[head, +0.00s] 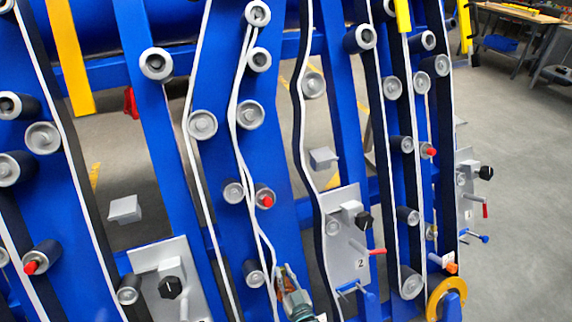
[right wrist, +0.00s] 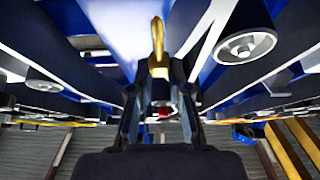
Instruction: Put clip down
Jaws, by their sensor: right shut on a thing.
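My right gripper (head: 287,284) shows at the bottom middle of the head view, close to the white belt strands on a blue panel. It is shut on a small orange-yellow clip (head: 281,272), which is partly hidden by the fingers. In the right wrist view the clip (right wrist: 157,42) stands up beyond the two dark fingers (right wrist: 158,90), its tip pointing up at the blue and white frame. I cannot tell whether the clip touches the belt. My left gripper is not in view.
Blue harvester panels carry grey rollers (head: 249,114) and white-edged black belts (head: 302,110). A grey plate (head: 347,270) marked 2, with a black knob (head: 364,220) and red lever (head: 377,252), stands right of the gripper. An orange ring (head: 458,287) is at lower right. Open floor lies far right.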

